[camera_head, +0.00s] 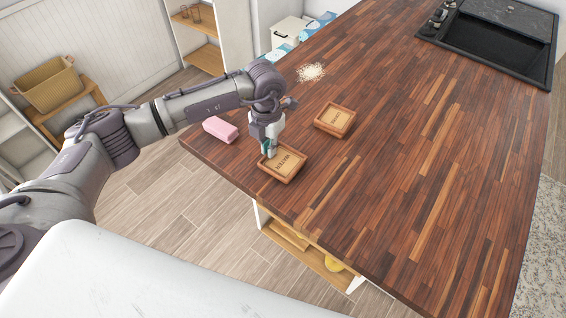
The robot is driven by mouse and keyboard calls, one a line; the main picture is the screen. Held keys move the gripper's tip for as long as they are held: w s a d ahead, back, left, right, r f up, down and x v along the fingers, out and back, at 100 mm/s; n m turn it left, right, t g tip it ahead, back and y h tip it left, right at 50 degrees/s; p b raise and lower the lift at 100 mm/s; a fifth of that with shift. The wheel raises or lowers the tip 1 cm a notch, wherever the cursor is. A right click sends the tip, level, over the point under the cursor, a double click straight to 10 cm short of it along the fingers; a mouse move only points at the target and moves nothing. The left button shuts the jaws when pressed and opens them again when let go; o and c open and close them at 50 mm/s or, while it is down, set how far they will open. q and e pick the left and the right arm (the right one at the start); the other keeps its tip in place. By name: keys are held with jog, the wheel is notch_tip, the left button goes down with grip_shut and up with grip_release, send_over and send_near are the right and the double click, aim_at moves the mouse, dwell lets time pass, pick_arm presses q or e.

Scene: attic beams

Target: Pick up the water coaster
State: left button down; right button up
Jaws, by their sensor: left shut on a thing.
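The water coaster (287,166) is a square, light wooden coaster with a raised rim and dark lettering that seems to read WATER. It is near the left front edge of the wooden counter (400,150). My left gripper (269,154) points down at its left side and is shut on its rim, with the fingertips partly hidden. The coaster is at or very close to the counter top; I cannot tell if it is lifted. A second similar coaster (335,120) lies farther back to the right, its lettering too small to read surely. My right gripper is not in view.
A pink block (220,130) lies at the counter's left edge, beside my left arm. A pile of pale grains (311,72) is farther back. A dark sink (495,40) is at the back right. The counter's middle and right are clear.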

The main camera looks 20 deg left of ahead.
pick_arm(q)
jog(key=shift+r+p, duration=1.3)
jog(key=shift+r, duration=1.05)
